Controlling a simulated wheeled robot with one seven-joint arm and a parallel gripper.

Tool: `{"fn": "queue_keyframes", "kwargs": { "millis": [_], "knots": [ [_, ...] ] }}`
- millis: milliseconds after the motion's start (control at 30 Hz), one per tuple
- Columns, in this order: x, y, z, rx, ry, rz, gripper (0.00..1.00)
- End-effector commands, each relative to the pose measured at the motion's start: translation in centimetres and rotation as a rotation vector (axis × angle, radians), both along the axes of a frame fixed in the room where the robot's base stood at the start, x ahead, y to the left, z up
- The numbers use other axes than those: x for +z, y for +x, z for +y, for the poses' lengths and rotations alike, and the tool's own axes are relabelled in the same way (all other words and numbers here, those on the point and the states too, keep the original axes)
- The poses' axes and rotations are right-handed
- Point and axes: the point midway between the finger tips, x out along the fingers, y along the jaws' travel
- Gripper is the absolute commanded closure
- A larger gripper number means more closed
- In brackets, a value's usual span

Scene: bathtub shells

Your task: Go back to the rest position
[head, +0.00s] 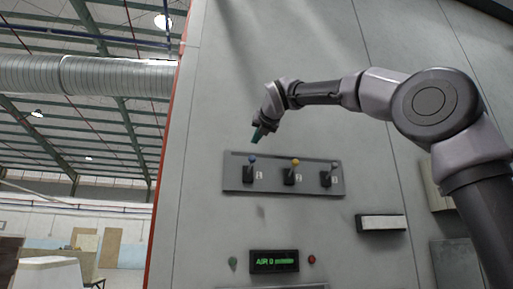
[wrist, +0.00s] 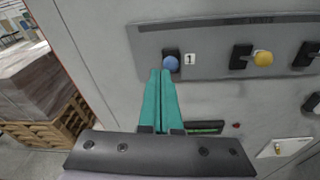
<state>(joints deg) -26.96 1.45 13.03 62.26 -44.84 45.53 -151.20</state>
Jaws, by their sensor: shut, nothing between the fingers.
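My gripper (head: 259,136) is in front of the grey machine wall, just above the left end of the lever panel (head: 224,172). In the wrist view its two teal fingers (wrist: 161,74) are shut together with nothing between them. Their tips appear just below the blue lever knob (wrist: 170,63); I cannot tell whether they touch it. The blue knob (head: 252,159) also shows in the head view, beside a yellow knob (head: 295,162) and a grey knob (head: 334,165).
Below the panel are a green-lit display (head: 274,261), a green button (head: 233,263) and a red button (head: 311,259). A white box (head: 382,222) juts from the wall at right. Open hall lies left of the wall.

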Motion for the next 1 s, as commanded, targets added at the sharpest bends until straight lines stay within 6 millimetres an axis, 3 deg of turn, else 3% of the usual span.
{"fn": "queue_keyframes", "kwargs": {
  "millis": [333,467,567,767,1000],
  "knots": [
    [-0.4,-0.1,-0.4,-0.008,0.024,0.018,1.0],
    [-3.0,-0.6,-2.8,-0.068,0.186,0.136,1.0],
    [-6.9,-1.6,-6.3,-0.174,0.425,0.294,1.0],
    [-16.8,-5.4,-14.3,-0.497,1.04,0.61,1.0],
    [-29.8,-12.8,-22.6,-1.0,1.858,0.823,1.0]
  ]
}}
